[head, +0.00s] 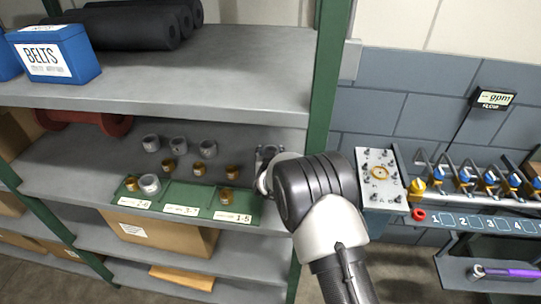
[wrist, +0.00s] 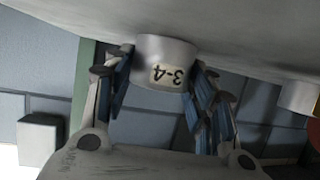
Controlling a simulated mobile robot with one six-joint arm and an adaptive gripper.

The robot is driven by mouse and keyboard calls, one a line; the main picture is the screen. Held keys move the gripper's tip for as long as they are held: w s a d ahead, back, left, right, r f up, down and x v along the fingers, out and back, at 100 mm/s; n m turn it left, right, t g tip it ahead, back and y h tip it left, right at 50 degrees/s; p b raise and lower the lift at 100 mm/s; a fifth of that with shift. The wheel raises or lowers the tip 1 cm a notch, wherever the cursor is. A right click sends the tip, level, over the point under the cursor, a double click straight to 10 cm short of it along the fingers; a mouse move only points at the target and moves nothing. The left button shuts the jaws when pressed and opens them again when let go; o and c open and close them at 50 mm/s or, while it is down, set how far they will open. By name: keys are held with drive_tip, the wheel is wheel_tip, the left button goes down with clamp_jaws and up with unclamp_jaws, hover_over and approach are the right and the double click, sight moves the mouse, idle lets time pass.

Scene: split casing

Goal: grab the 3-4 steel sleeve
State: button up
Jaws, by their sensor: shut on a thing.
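The grey steel sleeve (wrist: 165,57) carries a "3-4" label, which shows upside down in the wrist view. My gripper (wrist: 160,75) has its blue-padded fingers on both sides of the sleeve and is shut on it. The sleeve's end meets the edge of the grey shelf surface in that view; I cannot tell whether it touches the shelf. In the head view my gripper (head: 268,156) is at the right end of the middle shelf, largely hidden by my wrist, and the held sleeve cannot be made out there.
Other grey sleeves (head: 151,143) and brass bushings (head: 198,168) stand on the middle shelf (head: 70,165) left of my gripper. A green labelled tray (head: 205,198) lies at its front. A green shelf post (head: 322,85) rises close to my arm. A plate with studs (head: 380,192) is at right.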

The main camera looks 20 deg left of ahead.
drive_tip(key=c, duration=0.4)
drive_tip(key=shift+w+r, duration=0.1)
drive_tip(key=shift+r, duration=0.05)
drive_tip(key=shift+c, duration=0.3)
